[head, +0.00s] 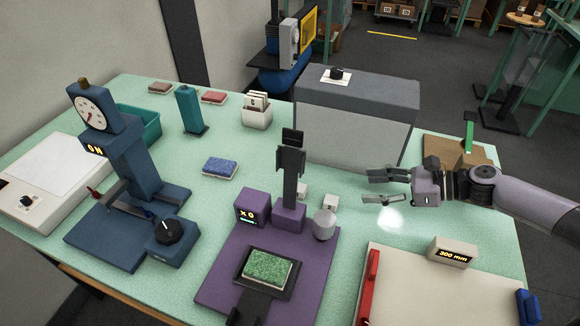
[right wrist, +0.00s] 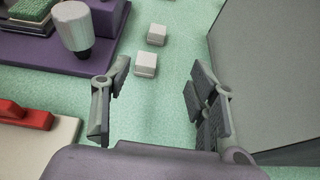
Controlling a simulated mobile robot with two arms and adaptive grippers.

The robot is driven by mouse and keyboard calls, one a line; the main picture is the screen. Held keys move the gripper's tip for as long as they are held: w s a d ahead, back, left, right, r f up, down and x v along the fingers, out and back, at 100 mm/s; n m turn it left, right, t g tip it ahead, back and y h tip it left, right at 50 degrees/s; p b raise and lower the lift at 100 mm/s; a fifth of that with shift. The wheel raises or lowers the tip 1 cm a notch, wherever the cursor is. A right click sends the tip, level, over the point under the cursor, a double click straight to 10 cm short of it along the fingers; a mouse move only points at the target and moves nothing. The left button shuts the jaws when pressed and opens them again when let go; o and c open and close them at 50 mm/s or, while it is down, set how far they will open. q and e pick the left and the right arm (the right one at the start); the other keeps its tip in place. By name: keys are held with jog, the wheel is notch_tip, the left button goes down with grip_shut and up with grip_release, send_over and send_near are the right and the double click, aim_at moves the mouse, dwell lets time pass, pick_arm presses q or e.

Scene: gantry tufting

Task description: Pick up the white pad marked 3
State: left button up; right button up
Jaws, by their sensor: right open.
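Two small white blocks stand on the pale green table in the head view, one (head: 304,190) just right of the purple machine's post and one (head: 330,202) a little nearer. No mark 3 is readable on either, so I cannot tell which is the pad. They also show in the right wrist view, a farther one (right wrist: 157,34) and a nearer one (right wrist: 146,64). My right gripper (head: 366,187) is open and empty, to the right of both blocks. In its wrist view the blocks lie ahead, beyond the gap between the fingers (right wrist: 160,80). My left gripper is out of view.
The purple machine (head: 215,285) with a grey-white knob (head: 325,225) stands left of the blocks. A large grey box (head: 350,130) rises behind them. A cream board (head: 420,290) with a red bar (head: 369,285) is in front. Bare table lies between gripper and blocks.

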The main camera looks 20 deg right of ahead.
jog(key=shift+w+a, duration=0.1)
jog(key=shift+w, duration=0.15)
jog(key=a, duration=0.1)
jog(key=w+a, duration=0.1)
jog(key=a+f+p, duration=0.1)
jog(key=shift+w+a, duration=0.35)
jog(key=p, duration=0.2)
send_near(304, 189)
jog(key=x, duration=0.3)
jog(key=shift+w+r, duration=0.1)
jog(key=shift+w, duration=0.25)
jog(key=shift+w+a+p, duration=0.2)
jog(key=shift+a+p, duration=0.1)
jog(key=shift+a, duration=0.2)
jog(key=x, duration=0.2)
jog(key=p+x, duration=0.1)
jog(key=x, duration=0.1)
jog(key=shift+s+f, duration=0.2)
jog(key=shift+f, duration=0.05)
jog(key=shift+w+a+f, duration=0.2)
jog(key=shift+w, duration=0.05)
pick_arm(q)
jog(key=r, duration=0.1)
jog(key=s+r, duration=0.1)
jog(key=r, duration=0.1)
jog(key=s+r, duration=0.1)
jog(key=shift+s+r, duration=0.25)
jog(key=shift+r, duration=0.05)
pick_arm(e)
jog(key=shift+s, duration=0.1)
